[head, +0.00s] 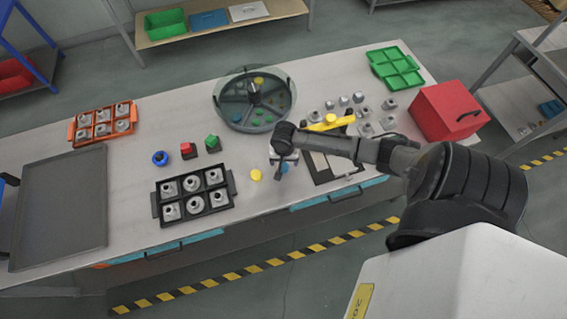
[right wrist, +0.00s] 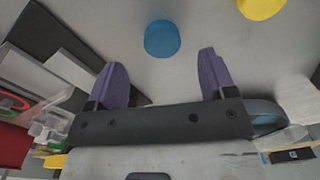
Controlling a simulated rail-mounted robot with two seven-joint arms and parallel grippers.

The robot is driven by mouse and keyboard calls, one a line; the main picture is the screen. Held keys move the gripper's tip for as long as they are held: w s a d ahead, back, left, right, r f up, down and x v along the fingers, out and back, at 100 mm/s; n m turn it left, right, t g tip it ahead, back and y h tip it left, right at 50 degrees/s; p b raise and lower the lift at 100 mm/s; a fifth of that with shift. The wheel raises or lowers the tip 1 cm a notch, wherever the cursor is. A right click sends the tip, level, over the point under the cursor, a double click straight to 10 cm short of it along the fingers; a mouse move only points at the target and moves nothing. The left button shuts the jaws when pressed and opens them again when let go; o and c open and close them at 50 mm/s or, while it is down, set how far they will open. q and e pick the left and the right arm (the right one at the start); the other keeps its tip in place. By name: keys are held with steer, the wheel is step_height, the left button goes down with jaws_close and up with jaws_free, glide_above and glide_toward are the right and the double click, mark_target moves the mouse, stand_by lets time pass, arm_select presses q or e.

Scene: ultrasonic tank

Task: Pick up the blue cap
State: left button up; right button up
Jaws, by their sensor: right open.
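The blue cap (right wrist: 162,39) is a small round disc on the pale bench top in the right wrist view. It is beyond the fingertips, roughly centred between them, and nothing touches it. In the head view it is mostly hidden by my right gripper (head: 284,162), with only a bit of blue showing there. My right gripper, with purple fingers in the right wrist view (right wrist: 170,70), is open and empty. My left gripper is not in view.
A yellow cap (head: 256,174) lies close by; it also shows in the right wrist view (right wrist: 262,7). A black tray (head: 155,205) of metal parts is left, a round divided tank (head: 218,100) behind, and a red box (head: 447,108) right.

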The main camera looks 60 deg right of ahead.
mark_target(283, 167)
steer(key=shift+w+f, duration=0.1)
steer(key=shift+f, duration=2.25)
steer(key=c, duration=1)
steer(key=shift+r, duration=0.1)
